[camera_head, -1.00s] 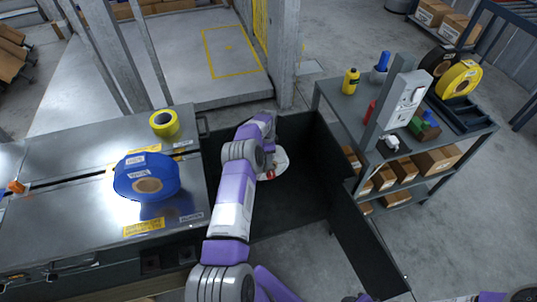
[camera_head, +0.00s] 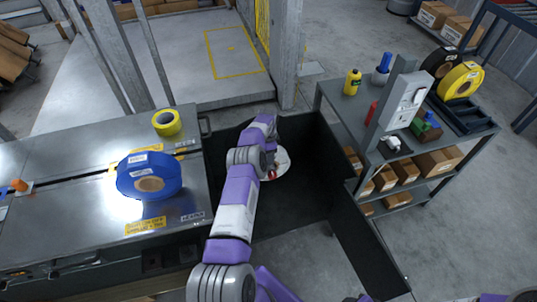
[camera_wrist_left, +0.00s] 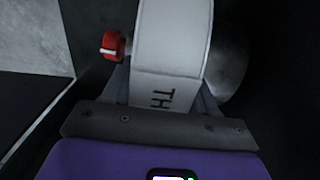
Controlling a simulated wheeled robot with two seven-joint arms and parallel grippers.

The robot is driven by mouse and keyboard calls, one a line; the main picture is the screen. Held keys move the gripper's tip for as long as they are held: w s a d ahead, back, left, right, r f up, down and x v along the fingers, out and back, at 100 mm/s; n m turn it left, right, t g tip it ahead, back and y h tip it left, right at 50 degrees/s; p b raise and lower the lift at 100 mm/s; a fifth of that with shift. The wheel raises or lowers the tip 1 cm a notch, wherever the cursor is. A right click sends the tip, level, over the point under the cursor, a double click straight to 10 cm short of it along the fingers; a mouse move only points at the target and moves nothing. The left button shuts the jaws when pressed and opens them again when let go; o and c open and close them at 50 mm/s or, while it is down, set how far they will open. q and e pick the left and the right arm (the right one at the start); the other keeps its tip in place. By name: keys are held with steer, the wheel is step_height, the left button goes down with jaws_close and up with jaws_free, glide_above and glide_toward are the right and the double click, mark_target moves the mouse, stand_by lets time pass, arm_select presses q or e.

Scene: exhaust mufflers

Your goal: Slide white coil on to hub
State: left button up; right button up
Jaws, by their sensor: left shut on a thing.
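The white coil (camera_head: 283,165) is partly hidden behind my left arm in the head view, inside the dark-walled bay. It fills the upper middle of the left wrist view (camera_wrist_left: 172,40), with dark lettering on its near face. My left gripper (camera_wrist_left: 165,98) is shut on the coil. In the head view the fingers are hidden by my own wrist. A red knob (camera_wrist_left: 112,46) is just left of the coil in the wrist view. A rounded grey shape right of the coil may be the hub, but I cannot tell whether the coil is on it. My right gripper is not seen.
Dark panels (camera_head: 362,235) wall the bay on the right. A metal bench (camera_head: 60,225) on the left holds a blue coil (camera_head: 148,188) and a yellow tape roll (camera_head: 166,122). A grey shelf (camera_head: 345,105) with bottles, boxes and coils stands right.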

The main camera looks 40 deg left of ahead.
arm_select(q)
steer(key=shift+w+a+r+y, duration=0.15)
steer(key=shift+a+r, duration=0.1)
steer(key=shift+a, duration=0.35)
steer(key=shift+w+a+r+y, duration=0.15)
steer(key=shift+a+r, duration=0.1)
steer(key=shift+a, duration=0.3)
steer(key=o, duration=1.1)
steer(key=shift+o, duration=0.7)
steer(key=r+p, duration=0.1)
steer(key=r, duration=0.1)
steer(key=r+p, duration=0.1)
steer(key=r, duration=0.1)
steer(key=d+r+p, duration=0.1)
steer(key=r, duration=0.1)
steer(key=shift+s, duration=0.1)
steer(key=shift+d+r, duration=0.3)
steer(key=shift+d, duration=0.1)
steer(key=shift+d+h, duration=0.1)
steer(key=shift+h, duration=0.3)
steer(key=shift+s, duration=0.1)
